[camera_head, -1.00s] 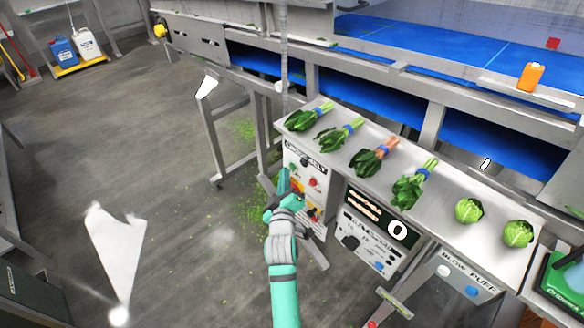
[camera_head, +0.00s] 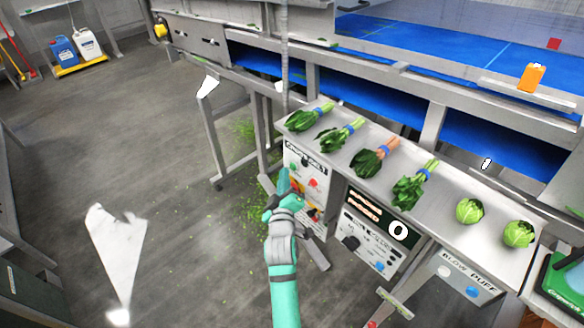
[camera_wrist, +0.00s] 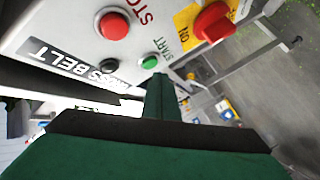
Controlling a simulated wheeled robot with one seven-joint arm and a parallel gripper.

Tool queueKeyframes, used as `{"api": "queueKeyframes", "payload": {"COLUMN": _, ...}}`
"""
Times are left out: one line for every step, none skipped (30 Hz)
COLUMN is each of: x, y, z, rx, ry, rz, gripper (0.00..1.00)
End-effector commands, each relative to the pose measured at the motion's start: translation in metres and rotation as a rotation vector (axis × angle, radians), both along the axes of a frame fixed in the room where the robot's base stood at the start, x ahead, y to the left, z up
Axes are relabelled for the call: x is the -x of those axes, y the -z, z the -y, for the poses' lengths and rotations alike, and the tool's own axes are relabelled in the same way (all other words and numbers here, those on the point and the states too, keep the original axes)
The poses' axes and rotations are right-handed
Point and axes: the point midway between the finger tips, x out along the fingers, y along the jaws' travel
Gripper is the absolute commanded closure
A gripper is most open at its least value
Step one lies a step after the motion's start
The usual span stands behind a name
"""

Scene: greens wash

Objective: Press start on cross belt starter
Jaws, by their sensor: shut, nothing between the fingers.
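The cross belt starter (camera_head: 309,160) is a pale box under the left end of the steel shelf. In the wrist view its panel (camera_wrist: 78,30) shows a green start button (camera_wrist: 149,62), a red stop button (camera_wrist: 113,24), a black button (camera_wrist: 108,66) and a red rotary switch (camera_wrist: 212,22) on yellow. My gripper (camera_head: 284,180) is shut and empty in front of the panel's left part. In the wrist view the gripper's tip (camera_wrist: 160,82) appears just below the green button. I cannot tell whether it touches. In the head view my gripper hides part of the panel.
The steel shelf (camera_head: 440,208) above holds several bunches of greens and two round cabbages. A control box with a display (camera_head: 372,235) and a blow puff box (camera_head: 462,278) hang to the right. A metal frame stands behind left.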

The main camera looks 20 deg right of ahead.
Motion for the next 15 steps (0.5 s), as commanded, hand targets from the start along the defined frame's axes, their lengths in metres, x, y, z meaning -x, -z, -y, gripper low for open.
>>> {"api": "queueKeyframes", "payload": {"x": 0.0001, "y": 0.0, "z": 0.0003, "rx": 0.0, "ry": 0.0, "rz": 0.0, "gripper": 1.0}}
{"api": "queueKeyframes", "payload": {"x": 0.0, "y": -0.0001, "z": 0.0002, "rx": 0.0, "ry": 0.0, "rz": 0.0, "gripper": 1.0}}
{"api": "queueKeyframes", "payload": {"x": 0.0, "y": 0.0, "z": 0.0003, "rx": 0.0, "ry": 0.0, "rz": 0.0, "gripper": 1.0}}
{"api": "queueKeyframes", "payload": {"x": 0.0, "y": 0.0, "z": 0.0005, "rx": 0.0, "ry": 0.0, "rz": 0.0, "gripper": 1.0}}
{"api": "queueKeyframes", "payload": {"x": -0.0002, "y": -0.0001, "z": 0.0006, "rx": 0.0, "ry": 0.0, "rz": 0.0, "gripper": 1.0}}
{"api": "queueKeyframes", "payload": {"x": -0.0004, "y": -0.0001, "z": 0.0011, "rx": 0.0, "ry": 0.0, "rz": 0.0, "gripper": 1.0}}
{"api": "queueKeyframes", "payload": {"x": -0.0007, "y": -0.0001, "z": 0.0017, "rx": -0.001, "ry": 0.0, "rz": 0.0, "gripper": 1.0}}
{"api": "queueKeyframes", "payload": {"x": -0.001, "y": -0.0002, "z": 0.0024, "rx": -0.001, "ry": 0.0, "rz": 0.0, "gripper": 1.0}}
{"api": "queueKeyframes", "payload": {"x": -0.0015, "y": -0.0002, "z": 0.0035, "rx": -0.001, "ry": 0.0, "rz": 0.0, "gripper": 1.0}}
{"api": "queueKeyframes", "payload": {"x": -0.0019, "y": -0.0003, "z": 0.0045, "rx": -0.001, "ry": 0.0, "rz": 0.0, "gripper": 1.0}}
{"api": "queueKeyframes", "payload": {"x": -0.0023, "y": -0.0003, "z": 0.0054, "rx": -0.001, "ry": 0.001, "rz": 0.001, "gripper": 1.0}}
{"api": "queueKeyframes", "payload": {"x": -0.0027, "y": -0.0004, "z": 0.0066, "rx": 0.0, "ry": 0.001, "rz": 0.001, "gripper": 1.0}}
{"api": "queueKeyframes", "payload": {"x": -0.003, "y": -0.0003, "z": 0.0071, "rx": 0.0, "ry": 0.0, "rz": 0.0, "gripper": 1.0}}
{"api": "queueKeyframes", "payload": {"x": -0.0032, "y": -0.0003, "z": 0.0075, "rx": 0.0, "ry": 0.0, "rz": 0.0, "gripper": 1.0}}
{"api": "queueKeyframes", "payload": {"x": -0.0034, "y": -0.0002, "z": 0.0079, "rx": 0.0, "ry": 0.0, "rz": 0.0, "gripper": 1.0}}
